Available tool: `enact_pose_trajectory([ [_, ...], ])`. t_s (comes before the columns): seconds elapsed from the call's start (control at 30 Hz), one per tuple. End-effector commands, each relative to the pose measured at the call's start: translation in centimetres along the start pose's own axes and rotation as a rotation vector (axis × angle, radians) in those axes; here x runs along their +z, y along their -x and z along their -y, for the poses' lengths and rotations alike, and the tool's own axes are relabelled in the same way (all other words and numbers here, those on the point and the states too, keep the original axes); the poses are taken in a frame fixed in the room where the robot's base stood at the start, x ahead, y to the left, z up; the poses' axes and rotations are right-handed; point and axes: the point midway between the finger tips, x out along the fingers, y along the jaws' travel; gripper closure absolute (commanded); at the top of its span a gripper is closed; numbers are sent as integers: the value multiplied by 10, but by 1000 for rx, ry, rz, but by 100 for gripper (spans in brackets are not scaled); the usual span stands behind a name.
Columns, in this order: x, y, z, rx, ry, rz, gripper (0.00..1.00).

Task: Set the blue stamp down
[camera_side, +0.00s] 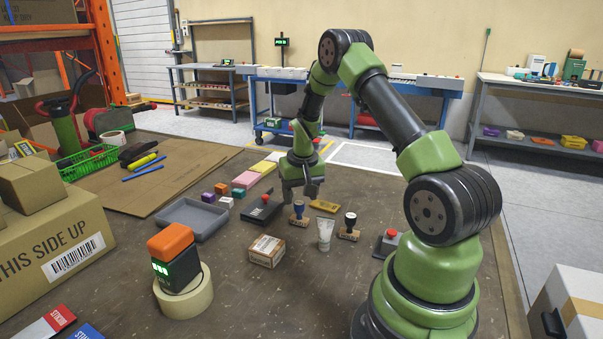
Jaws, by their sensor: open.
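The blue stamp (299,209) has a blue handle on a wooden base. It stands upright on the brown table top (330,285). My gripper (300,192) points down just above the stamp, its jaws open. The fingertips are close to the top of the handle; whether they touch it I cannot tell. A second stamp with a dark handle (350,219) and a wooden base stands upright to the right.
A white tube (325,235) and a small cardboard box (267,251) stand in front. A black stamp pad (262,210) lies left of the gripper. A grey tray (192,218) lies further left. A red-button box (388,243) sits at right. The front table area is clear.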

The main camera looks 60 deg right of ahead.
Motion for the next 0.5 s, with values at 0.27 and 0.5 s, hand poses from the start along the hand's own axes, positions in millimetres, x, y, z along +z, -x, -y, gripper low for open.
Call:
enact_pose_trajectory([
  [0.27,-1,61,0,0,2,-6,45],
  [0.5,1,88,3,-3,7,-8,45],
])
